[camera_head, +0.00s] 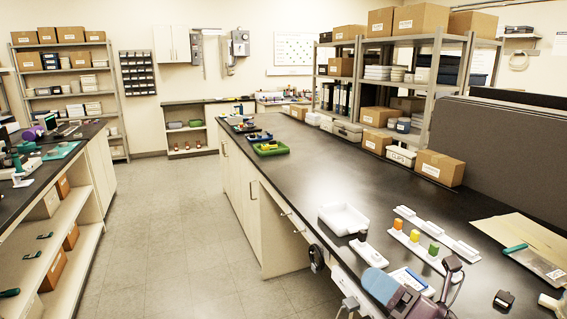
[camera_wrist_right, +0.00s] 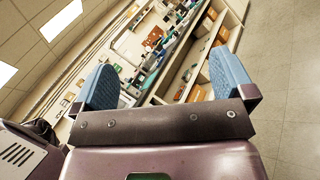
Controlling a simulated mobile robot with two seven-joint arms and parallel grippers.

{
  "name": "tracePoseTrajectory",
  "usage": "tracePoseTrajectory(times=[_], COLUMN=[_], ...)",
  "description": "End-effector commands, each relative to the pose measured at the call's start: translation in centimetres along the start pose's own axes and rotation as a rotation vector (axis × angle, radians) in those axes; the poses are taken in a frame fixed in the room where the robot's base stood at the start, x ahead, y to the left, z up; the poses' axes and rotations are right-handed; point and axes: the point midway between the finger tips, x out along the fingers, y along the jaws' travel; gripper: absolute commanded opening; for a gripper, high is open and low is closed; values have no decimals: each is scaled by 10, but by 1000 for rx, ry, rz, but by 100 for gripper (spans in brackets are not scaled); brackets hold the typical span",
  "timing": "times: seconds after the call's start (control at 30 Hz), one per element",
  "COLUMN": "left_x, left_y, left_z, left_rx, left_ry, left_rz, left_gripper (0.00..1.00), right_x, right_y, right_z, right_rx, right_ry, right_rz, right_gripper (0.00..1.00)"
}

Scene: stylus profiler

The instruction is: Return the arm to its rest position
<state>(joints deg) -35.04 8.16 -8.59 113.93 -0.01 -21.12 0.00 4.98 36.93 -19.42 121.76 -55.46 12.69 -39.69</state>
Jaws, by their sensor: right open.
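My right gripper (camera_head: 413,283) shows at the bottom edge of the head view, partly cut off, over the near edge of the black bench. In the right wrist view its two blue finger pads (camera_wrist_right: 166,85) stand wide apart with nothing between them. The gripper is open and empty. The wrist view looks out tilted over the room, with shelves and floor beyond the fingers. My left gripper is not in either view.
The black bench (camera_head: 345,165) holds a white tray (camera_head: 343,219), a white rack (camera_head: 418,247) with coloured blocks, and a tan board (camera_head: 525,238). A grey partition (camera_head: 500,150) and loaded shelves stand behind. The aisle floor (camera_head: 175,220) at left is clear.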

Motion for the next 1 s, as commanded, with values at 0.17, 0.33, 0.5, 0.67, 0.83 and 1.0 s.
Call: tracePoseTrajectory(times=[0.17, 0.33, 0.5, 0.67, 0.83, 1.0], left_x=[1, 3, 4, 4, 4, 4], left_y=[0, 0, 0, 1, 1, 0], left_z=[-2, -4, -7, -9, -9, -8], left_rx=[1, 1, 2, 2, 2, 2], left_ry=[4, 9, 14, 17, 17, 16], left_rz=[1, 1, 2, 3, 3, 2], left_gripper=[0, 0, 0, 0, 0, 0], right_x=[-29, -72, -126, -180, -232, -261], right_y=[-18, -44, -68, -79, -72, -59], right_z=[15, 15, -5, -42, -90, -123], right_rx=[354, 692, 1020, 1314, 1576, 1727], right_ry=[-305, -589, -868, -1125, -1372, -1524], right_rz=[-165, -339, -529, -724, -935, -1083], right_gripper=[100, 100, 100, 100, 100, 100])
